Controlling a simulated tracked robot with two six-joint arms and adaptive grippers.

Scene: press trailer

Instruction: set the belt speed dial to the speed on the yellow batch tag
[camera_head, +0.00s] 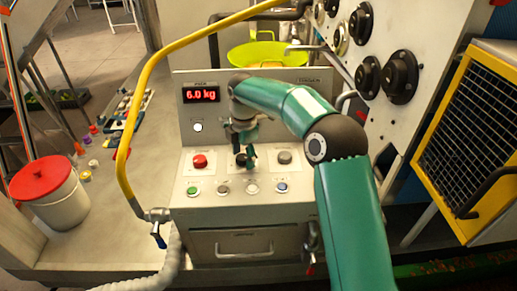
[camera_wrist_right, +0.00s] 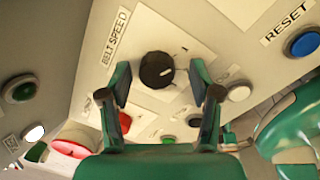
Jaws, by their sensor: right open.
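The belt speed dial (camera_wrist_right: 157,70) is a round black knob with a pale pointer mark, beside a "BELT SPEED" label (camera_wrist_right: 115,38) in the right wrist view. My right gripper (camera_wrist_right: 160,77) is open, with one finger on each side of the dial in that view. I cannot tell whether either finger touches it. In the head view, my right gripper (camera_head: 247,157) is over the middle of the control panel and hides most of the dial. The scale marks are too small to read. I cannot make out a yellow batch tag. My left gripper is out of view.
A red button (camera_head: 200,161) and a grey knob (camera_head: 284,157) flank the dial on the panel (camera_head: 222,173). Several smaller buttons sit in front. A yellow curved pipe (camera_head: 131,120) rises at left. A display (camera_head: 201,95) reads 6.0 kg. A red-lidded bucket (camera_head: 45,180) stands left.

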